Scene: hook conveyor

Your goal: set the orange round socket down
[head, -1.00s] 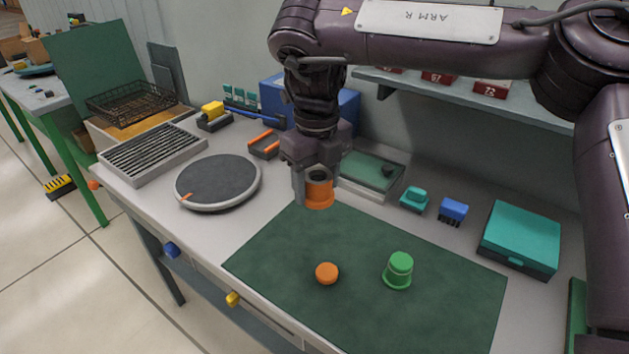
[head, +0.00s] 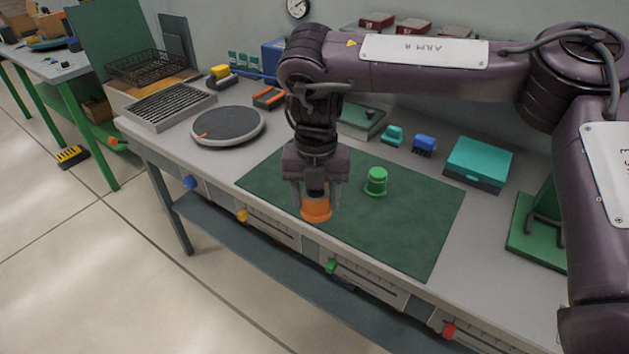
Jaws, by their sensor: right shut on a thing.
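My right gripper (head: 317,198) points down over the front part of the green mat (head: 410,225), with its fingers on either side of the orange round socket (head: 316,211). It is shut on the socket, whose flared lower rim faces down. I cannot tell whether the socket touches the mat or hangs just above it. A green socket-like piece (head: 376,181) stands upright on the mat to the right of the gripper. The small orange round piece seen earlier on the mat is hidden now. My left gripper is out of view.
A round dark turntable (head: 229,126) and a slotted tray (head: 168,108) are at the left. A teal box (head: 478,163), a blue block (head: 424,145) and a teal block (head: 392,134) stand behind the mat. The mat's right part is clear.

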